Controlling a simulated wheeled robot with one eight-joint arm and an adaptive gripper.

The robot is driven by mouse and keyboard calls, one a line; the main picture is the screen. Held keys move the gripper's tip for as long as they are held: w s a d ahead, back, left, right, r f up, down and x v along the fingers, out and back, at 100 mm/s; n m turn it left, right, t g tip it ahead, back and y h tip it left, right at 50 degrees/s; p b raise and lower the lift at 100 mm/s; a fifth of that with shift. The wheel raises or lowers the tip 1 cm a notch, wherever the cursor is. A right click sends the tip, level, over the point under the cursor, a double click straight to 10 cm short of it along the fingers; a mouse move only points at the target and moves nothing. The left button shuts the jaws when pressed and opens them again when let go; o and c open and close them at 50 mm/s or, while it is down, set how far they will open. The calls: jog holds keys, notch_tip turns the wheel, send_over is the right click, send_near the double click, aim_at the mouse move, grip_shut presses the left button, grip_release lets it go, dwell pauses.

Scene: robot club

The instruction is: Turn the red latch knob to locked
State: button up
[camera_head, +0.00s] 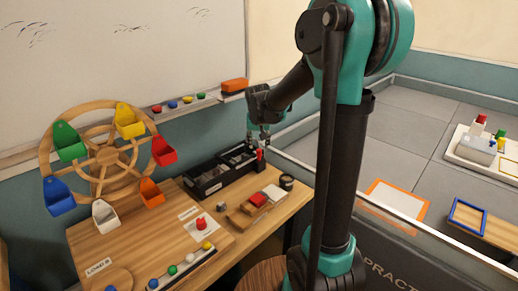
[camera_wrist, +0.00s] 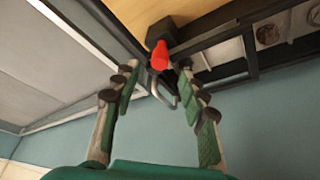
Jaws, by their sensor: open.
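A small red knob (camera_head: 259,154) stands at the right end of the black compartment tray (camera_head: 207,186), by the wall. In the wrist view the red knob (camera_wrist: 160,56) sits against a black block, with a bent metal piece below it in the picture. My gripper (camera_head: 259,136) is open and empty, pointing down just above the knob. In the wrist view the two fingertips (camera_wrist: 158,80) are spread to either side, and the knob shows between and beyond them. I cannot tell which way the knob is turned.
A second red knob (camera_head: 200,223) stands on a white plate on the wooden bench. A wooden wheel with coloured bins (camera_head: 107,155) is at left. A whiteboard ledge (camera_head: 190,106) runs behind.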

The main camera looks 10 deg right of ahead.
jog(key=v, duration=0.7)
jog(key=shift+f, duration=0.1)
jog(key=s+d+f, duration=0.1)
jog(key=s+f, duration=0.4)
jog(key=s, duration=0.3)
jog(key=s+d+f+n, duration=0.1)
jog(key=s+d+f, duration=0.1)
jog(key=s+f, duration=0.3)
jog(key=s+d+f+n, duration=0.1)
jog(key=s+f, duration=0.4)
jog(key=s, duration=0.7)
jog(key=shift+s+d+f+y, duration=0.3)
jog(key=shift+s+d+y, duration=0.1)
jog(key=shift+d, duration=0.35)
